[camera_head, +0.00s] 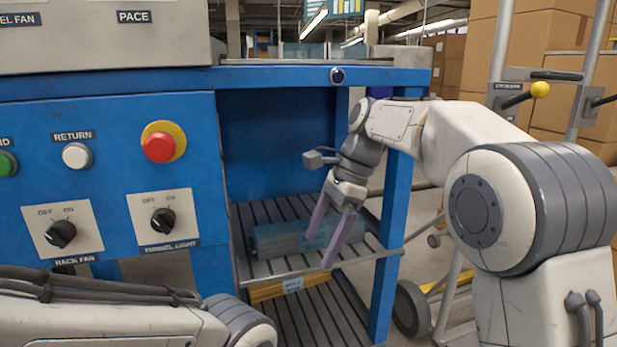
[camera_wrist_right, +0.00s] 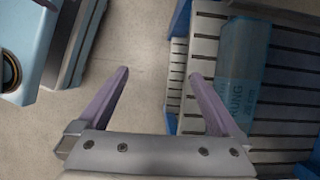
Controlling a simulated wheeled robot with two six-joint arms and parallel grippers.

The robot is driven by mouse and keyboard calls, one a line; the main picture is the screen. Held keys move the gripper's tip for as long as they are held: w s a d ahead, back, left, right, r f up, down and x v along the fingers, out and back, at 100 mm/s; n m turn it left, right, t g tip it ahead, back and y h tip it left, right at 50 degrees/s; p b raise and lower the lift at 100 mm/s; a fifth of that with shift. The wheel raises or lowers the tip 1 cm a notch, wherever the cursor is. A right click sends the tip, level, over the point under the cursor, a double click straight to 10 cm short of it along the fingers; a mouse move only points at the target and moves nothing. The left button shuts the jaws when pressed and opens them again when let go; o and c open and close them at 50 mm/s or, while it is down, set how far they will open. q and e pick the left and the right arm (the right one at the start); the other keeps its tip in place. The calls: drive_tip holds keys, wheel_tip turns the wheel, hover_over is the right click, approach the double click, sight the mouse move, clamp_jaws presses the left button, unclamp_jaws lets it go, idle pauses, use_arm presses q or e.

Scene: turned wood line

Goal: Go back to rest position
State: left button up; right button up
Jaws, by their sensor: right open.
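My right gripper (camera_head: 328,240) is open and empty. Its two purple fingers point down in front of the slatted shelf of the blue machine in the head view. In the right wrist view its fingers (camera_wrist_right: 160,90) are spread apart with only floor and a shelf edge between them. My left arm shows at the bottom left of the head view, but its gripper is not seen.
A blue wrapped bundle (camera_head: 285,238) lies on the slatted shelf (camera_head: 262,268), behind the right fingers. A blue post (camera_head: 391,230) stands right beside the right forearm. A control panel (camera_head: 110,180) with knobs and buttons is at left. A cart with stacked cartons (camera_head: 545,40) stands at right.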

drive_tip(key=s+d+f+n+t+h, duration=0.2)
drive_tip(key=s+d+f+n, duration=0.5)
drive_tip(key=f, duration=0.3)
drive_tip(key=s+d+f+n+t+h, duration=0.2)
drive_tip(key=s+d+f+n, duration=0.45)
drive_tip(key=d+f, duration=0.35)
drive_tip(key=s+a+r+n+g+p, duration=0.1)
drive_tip(key=s+a+r+n+p, duration=0.3)
drive_tip(key=r+p, duration=0.45)
drive_tip(key=s+a+r+n+g+p, duration=0.1)
drive_tip(key=s+a+r+n+p, duration=0.1)
drive_tip(key=s+a+r+p, duration=0.6)
drive_tip(key=s+a+r+n+g+p, duration=0.1)
drive_tip(key=s+a+r+n+p, duration=0.15)
drive_tip(key=r+p, duration=0.7)
wheel_tip(320, 180, up, 38)
drive_tip(key=p, duration=3.3)
drive_tip(key=shift+w+a+y, duration=0.15)
drive_tip(key=shift+w+y, duration=0.15)
drive_tip(key=shift+y, duration=0.1)
drive_tip(key=shift+c, duration=0.3)
